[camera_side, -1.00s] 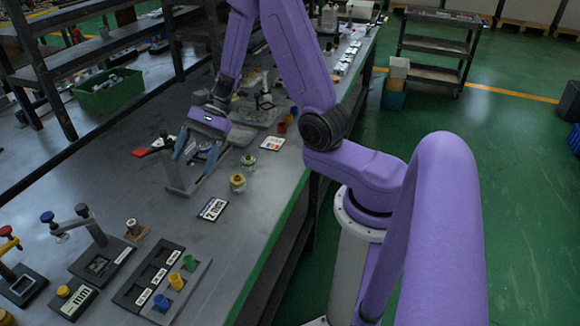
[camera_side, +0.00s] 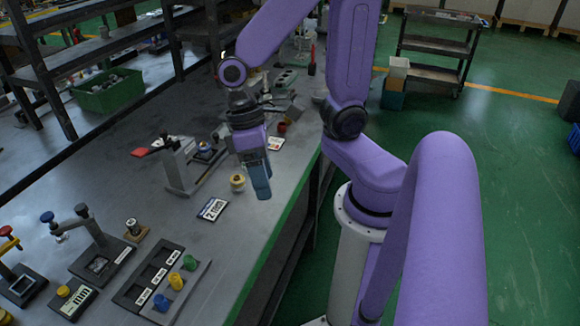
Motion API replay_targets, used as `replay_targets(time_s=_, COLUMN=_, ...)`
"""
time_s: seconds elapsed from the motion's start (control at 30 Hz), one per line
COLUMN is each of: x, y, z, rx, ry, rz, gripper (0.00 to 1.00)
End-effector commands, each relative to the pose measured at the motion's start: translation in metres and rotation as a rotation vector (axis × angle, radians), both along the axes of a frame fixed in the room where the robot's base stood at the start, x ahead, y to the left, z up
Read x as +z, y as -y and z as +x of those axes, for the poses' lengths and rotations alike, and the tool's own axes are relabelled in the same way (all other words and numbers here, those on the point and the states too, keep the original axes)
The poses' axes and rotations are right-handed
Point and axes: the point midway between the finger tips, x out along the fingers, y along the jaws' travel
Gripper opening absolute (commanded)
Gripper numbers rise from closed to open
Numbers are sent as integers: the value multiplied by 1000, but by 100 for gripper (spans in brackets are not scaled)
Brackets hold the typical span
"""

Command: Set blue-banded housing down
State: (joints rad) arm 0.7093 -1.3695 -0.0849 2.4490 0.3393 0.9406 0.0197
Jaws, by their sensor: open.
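The blue-banded housing (camera_side: 206,149) appears to sit upright on a small dark base beside the grey clamp stand with the red handle (camera_side: 178,165); it is small, and its exact seating cannot be told. My gripper (camera_side: 259,186) is to its right, apart from it, pointing down with blue fingers and nothing seen held. A yellow-banded housing (camera_side: 237,182) stands on the bench just left of my fingers. Whether the fingers touch or surround anything behind them is hidden.
A white numbered card (camera_side: 212,209) lies in front of the yellow-banded housing. A coloured card (camera_side: 275,143) lies right of my gripper. A tray of coloured cups (camera_side: 203,278), a dark three-slot plate (camera_side: 133,288) and another clamp stand (camera_side: 99,238) are at front left. Bare bench lies between.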

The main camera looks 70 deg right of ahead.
Motion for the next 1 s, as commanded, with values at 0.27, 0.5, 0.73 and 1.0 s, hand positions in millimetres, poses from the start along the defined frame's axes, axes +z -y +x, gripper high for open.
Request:
replay_targets(time_s=0.27, x=13, y=10, z=-34, rx=420, ry=198, rz=-20, gripper=71)
replay_targets(time_s=0.5, x=20, y=14, z=-48, rx=635, ry=309, rz=-17, gripper=71)
replay_targets(time_s=0.73, x=21, y=14, z=-50, rx=675, ry=331, rz=-16, gripper=71)
replay_targets(time_s=1.0, x=21, y=14, z=-50, rx=672, ry=328, rz=-15, gripper=71)
